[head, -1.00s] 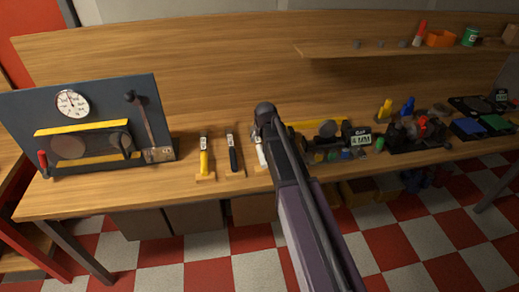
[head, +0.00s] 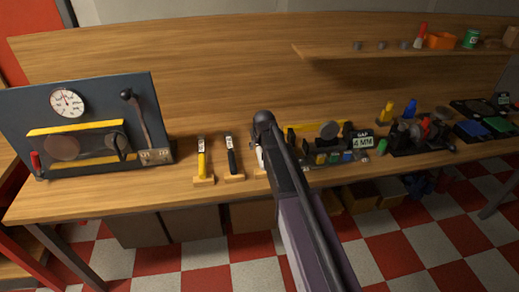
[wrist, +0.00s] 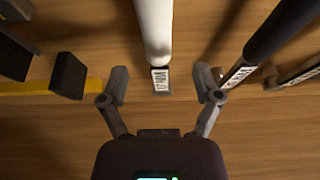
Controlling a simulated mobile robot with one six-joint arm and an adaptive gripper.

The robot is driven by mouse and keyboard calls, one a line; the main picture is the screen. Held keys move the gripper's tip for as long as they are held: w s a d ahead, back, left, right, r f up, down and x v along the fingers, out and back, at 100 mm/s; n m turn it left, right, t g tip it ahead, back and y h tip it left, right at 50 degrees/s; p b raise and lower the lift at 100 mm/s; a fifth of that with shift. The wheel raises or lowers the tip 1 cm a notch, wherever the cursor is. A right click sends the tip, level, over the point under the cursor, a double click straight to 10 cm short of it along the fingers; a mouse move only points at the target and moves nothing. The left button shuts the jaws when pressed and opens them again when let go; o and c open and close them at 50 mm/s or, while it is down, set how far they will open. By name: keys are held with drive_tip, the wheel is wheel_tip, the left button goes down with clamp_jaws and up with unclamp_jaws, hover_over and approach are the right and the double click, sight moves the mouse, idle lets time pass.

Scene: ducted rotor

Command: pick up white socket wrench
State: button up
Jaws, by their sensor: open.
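The white socket wrench (wrist: 154,30) has a smooth white handle with a small labelled metal end. In the wrist view it points down from the top edge, and its labelled end lies between my fingers. My gripper (wrist: 161,84) is open around that end, with a gap on both sides and no contact visible. In the head view only a sliver of the white wrench (head: 260,158) shows beside my arm, which hides the rest of it and my gripper.
A black-handled tool (head: 232,158) and a yellow-handled tool (head: 202,162) stand left of the white one on small wooden blocks. In the wrist view a black handle (wrist: 282,28) is close on the right. A gauge panel (head: 100,95) stands at left; small parts crowd the bench at right.

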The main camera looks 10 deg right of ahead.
sight(260, 151)
drive_tip(key=shift+b+x, duration=2.45)
drive_tip(key=shift+x, duration=0.15)
drive_tip(key=shift+d, duration=0.1)
clamp_jaws()
